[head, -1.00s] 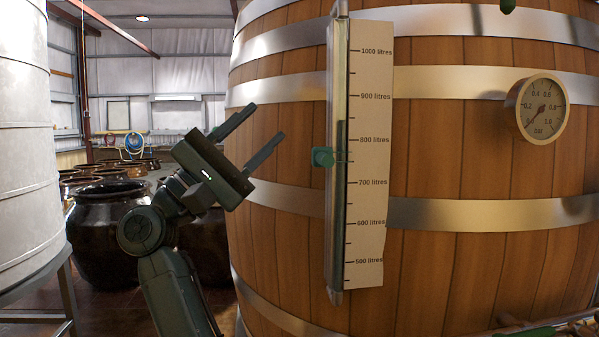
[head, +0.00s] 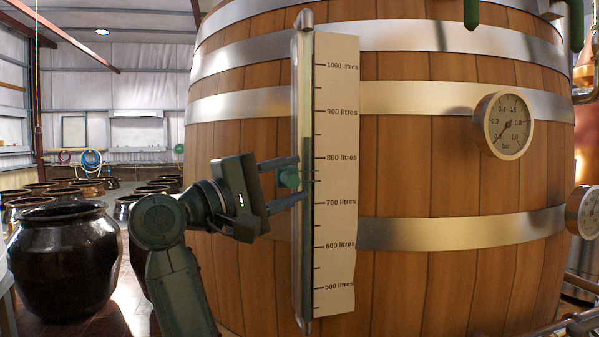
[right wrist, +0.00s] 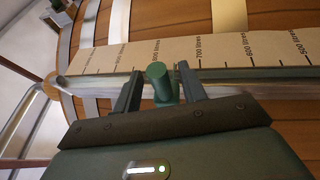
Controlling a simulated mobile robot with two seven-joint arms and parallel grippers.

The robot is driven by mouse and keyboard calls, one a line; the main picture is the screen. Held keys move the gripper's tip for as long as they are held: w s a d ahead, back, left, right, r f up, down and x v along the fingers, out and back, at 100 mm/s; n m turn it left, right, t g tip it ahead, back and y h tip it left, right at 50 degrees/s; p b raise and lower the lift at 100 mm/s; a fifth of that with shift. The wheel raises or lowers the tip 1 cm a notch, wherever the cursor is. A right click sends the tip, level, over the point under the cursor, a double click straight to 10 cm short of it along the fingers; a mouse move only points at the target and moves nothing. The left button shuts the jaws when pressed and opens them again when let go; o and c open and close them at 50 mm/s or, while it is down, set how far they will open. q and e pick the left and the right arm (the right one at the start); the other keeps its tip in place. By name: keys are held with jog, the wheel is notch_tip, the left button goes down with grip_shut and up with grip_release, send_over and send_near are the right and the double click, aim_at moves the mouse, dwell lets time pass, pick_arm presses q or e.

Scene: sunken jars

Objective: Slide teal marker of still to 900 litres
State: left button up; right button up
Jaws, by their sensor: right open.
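The still is a big wooden vat (head: 430,165) with metal bands. A sight tube (head: 303,235) runs upright on it, beside a cream scale (head: 337,230) marked from 500 to 1000 litres. The teal marker (head: 288,178) sits on the tube about midway between 700 and 800 litres. My right gripper (head: 298,179) is open, one finger above the marker and one below. In the right wrist view the marker's round knob (right wrist: 157,72) stands between the two fingers, with a visible gap to at least the right one. My left gripper is not in view.
A round bar gauge (head: 504,125) sits on the vat right of the scale, with a second gauge (head: 583,212) at the right edge. Dark jars (head: 62,265) stand at the left. Green pipework (head: 471,14) hangs at the top.

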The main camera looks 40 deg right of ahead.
jog(key=shift+s+d+r, duration=0.1)
jog(key=shift+d+r, duration=0.1)
jog(key=shift+d, duration=1.1)
jog(key=shift+c, duration=0.3)
grip_shut()
